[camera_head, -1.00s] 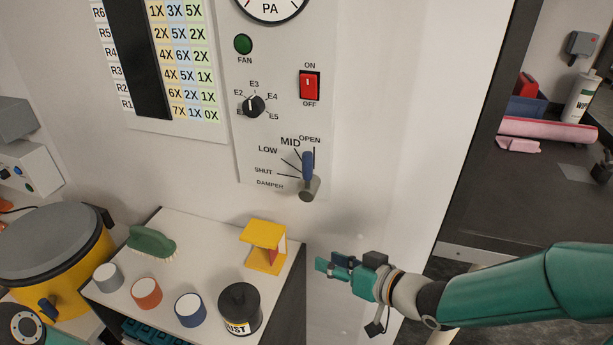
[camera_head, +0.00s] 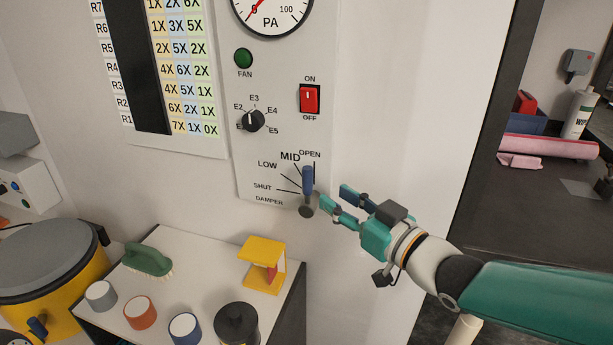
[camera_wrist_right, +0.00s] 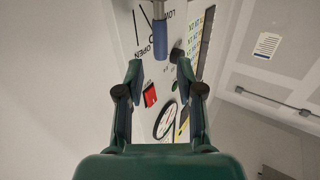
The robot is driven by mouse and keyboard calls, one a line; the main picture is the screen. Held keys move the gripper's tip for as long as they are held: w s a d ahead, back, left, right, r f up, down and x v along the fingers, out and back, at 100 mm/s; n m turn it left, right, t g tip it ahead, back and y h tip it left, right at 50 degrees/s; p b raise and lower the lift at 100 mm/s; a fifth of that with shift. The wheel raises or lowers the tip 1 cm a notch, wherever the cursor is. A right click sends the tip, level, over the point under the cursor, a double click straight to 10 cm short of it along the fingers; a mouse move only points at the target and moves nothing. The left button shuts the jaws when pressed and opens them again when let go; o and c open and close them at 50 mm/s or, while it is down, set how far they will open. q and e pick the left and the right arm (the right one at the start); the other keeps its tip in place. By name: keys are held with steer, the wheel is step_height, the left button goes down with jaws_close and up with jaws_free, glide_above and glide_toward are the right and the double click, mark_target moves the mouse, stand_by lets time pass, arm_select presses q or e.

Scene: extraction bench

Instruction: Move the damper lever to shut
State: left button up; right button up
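The damper lever (camera_head: 308,181) has a blue handle on a grey pivot at the bottom of the wall panel. The handle points up, close to the OPEN mark of the damper scale (camera_head: 268,187); SHUT is at the lower left. My right gripper (camera_head: 333,195) is open just right of the lever, its fingers pointing left toward it. In the right wrist view the blue lever handle (camera_wrist_right: 161,40) shows beyond the open right gripper (camera_wrist_right: 160,68), roughly in line with the gap. I cannot tell whether either finger touches it. My left gripper is not in view.
Above the lever are a selector knob (camera_head: 252,121), a red switch (camera_head: 309,99) and a green fan button (camera_head: 243,58). Below stands a bench (camera_head: 205,262) with a yellow stand (camera_head: 262,252), a brush (camera_head: 148,258), several cups and a black jar (camera_head: 237,323). The wall right of the panel is bare.

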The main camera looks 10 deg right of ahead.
mark_target(312, 182)
steer(key=p+x, duration=0.2)
steer(key=x, duration=0.7)
steer(key=shift+w+a, duration=0.1)
steer(key=shift+w, duration=0.05)
jaws_close()
